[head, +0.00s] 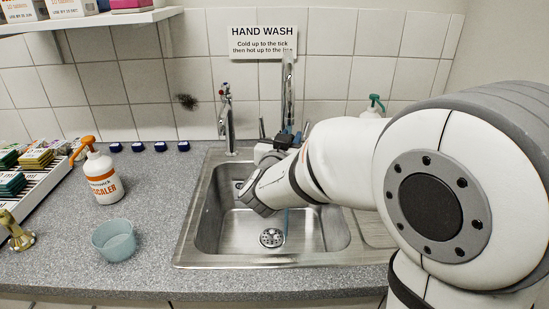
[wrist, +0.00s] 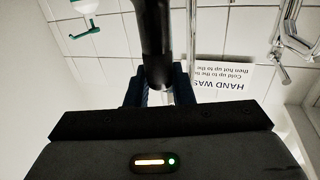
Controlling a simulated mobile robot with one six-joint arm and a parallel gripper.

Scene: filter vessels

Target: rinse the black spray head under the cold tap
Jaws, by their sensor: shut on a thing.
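My gripper (head: 287,139) is over the back of the sink, in front of the tall tap. In the wrist view my gripper (wrist: 159,88) is shut on a black rounded piece, which I take as the black spray head (wrist: 155,45). It reaches from between the blue fingers to the top edge of that view. In the head view my arm mostly hides it. The tall chrome tap (head: 289,85) rises behind my gripper; its lower part is hidden. A shorter chrome tap (head: 228,120) stands to its left. A thin bluish vertical streak (head: 286,228), possibly water, shows below my wrist.
The steel sink (head: 183,245) has a drain (head: 271,238). An orange-topped descaler bottle (head: 104,178) and a pale blue cup (head: 114,240) stand left. A green-topped bottle (head: 374,106) stands behind my arm. The hand wash sign (head: 263,42) hangs above.

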